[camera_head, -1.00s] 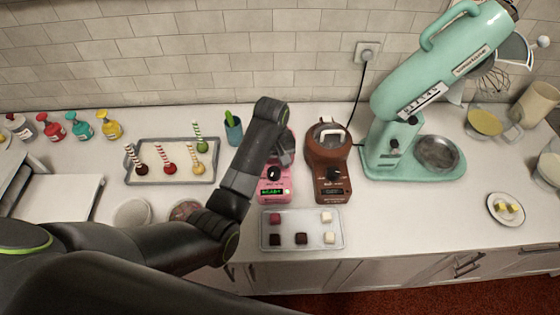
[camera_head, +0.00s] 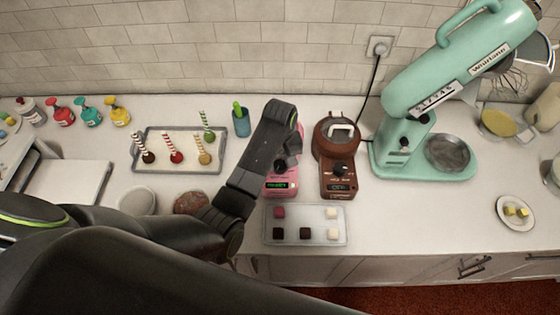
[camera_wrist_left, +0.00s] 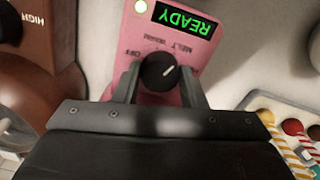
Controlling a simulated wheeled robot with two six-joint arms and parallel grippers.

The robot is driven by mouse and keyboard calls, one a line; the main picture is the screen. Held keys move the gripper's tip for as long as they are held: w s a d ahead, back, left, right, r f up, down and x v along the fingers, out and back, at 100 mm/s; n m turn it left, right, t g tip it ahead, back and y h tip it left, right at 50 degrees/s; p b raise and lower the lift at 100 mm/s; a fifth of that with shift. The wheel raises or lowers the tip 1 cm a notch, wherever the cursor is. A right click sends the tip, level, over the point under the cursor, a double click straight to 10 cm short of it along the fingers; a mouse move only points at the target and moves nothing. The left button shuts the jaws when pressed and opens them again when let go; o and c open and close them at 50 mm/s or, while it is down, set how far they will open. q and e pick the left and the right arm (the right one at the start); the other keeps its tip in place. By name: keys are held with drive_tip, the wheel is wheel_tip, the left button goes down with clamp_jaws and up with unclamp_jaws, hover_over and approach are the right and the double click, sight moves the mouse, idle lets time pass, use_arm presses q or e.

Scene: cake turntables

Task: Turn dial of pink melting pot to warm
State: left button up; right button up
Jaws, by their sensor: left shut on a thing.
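The pink melting pot (camera_head: 276,192) stands on the counter, partly hidden behind my left arm in the head view. Its front panel (camera_wrist_left: 160,25) appears upside down in the left wrist view, with a green READY display (camera_wrist_left: 184,20) and OFF, MELT and WARM labels. My left gripper (camera_wrist_left: 159,85) is shut on the dial, one finger on each side. My right gripper is not in view.
A brown melting pot (camera_head: 338,172) stands close on the right. A tray of chocolate pieces (camera_head: 320,222) lies in front. A tray of cake pops (camera_head: 180,163) and a blue cup (camera_head: 241,124) are to the left. The mint mixer (camera_head: 425,150) stands further right.

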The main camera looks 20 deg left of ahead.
use_arm(q)
drive_tip(key=shift+n, duration=0.3)
drive_tip(key=n, duration=0.4)
drive_tip(key=shift+n, duration=2.5)
drive_tip(key=o, duration=1)
drive_tip(key=shift+r, duration=0.1)
